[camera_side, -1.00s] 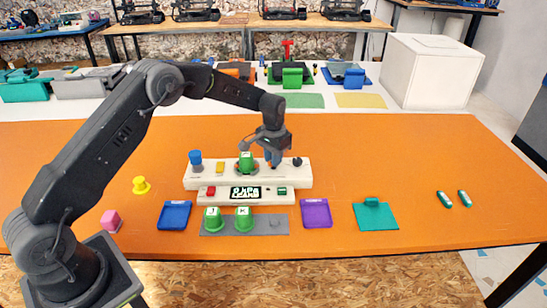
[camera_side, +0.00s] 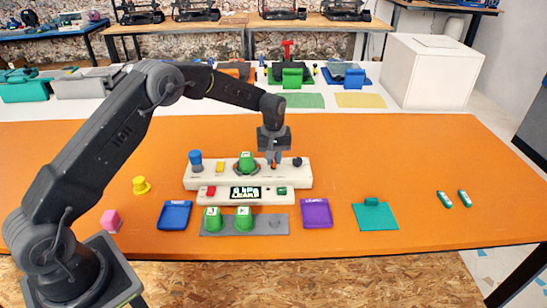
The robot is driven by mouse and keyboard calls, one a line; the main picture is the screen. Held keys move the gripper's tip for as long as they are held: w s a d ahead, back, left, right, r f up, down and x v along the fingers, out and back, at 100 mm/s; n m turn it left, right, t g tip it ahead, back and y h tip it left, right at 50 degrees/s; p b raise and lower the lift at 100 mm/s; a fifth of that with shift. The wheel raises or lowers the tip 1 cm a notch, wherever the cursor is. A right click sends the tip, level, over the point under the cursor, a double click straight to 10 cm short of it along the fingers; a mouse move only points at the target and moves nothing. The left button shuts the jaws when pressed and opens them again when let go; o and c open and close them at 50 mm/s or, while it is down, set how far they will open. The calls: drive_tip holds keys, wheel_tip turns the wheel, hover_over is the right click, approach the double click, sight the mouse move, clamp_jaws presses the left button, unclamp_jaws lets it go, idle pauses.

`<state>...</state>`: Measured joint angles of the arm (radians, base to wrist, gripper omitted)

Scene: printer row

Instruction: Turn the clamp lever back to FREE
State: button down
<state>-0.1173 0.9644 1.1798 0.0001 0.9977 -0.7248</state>
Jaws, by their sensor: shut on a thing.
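The white test station (camera_side: 225,180) stands on the orange table, with a green cup (camera_side: 246,161) upright in its middle. My gripper (camera_side: 274,163) points down at the station, just right of the green cup. It is shut on a small orange-red part, which appears to be the clamp lever (camera_side: 274,166). The fingers mostly hide the lever, so its exact angle and any FREE marking cannot be read.
A blue knob (camera_side: 196,159) and yellow button (camera_side: 220,167) are left on the station; a black knob (camera_side: 297,161) is close right of my gripper. In front are a display (camera_side: 245,193), two green cups on a grey strip (camera_side: 272,226), and blue (camera_side: 174,215), purple (camera_side: 316,213) and teal (camera_side: 375,217) trays.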

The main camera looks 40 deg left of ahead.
drive_tip(key=n, duration=0.4)
drive_tip(key=shift+n, duration=2.2)
drive_tip(key=c, duration=1.1)
unclamp_jaws()
wheel_tip(320, 180, up, 14)
drive_tip(key=shift+f, duration=0.1)
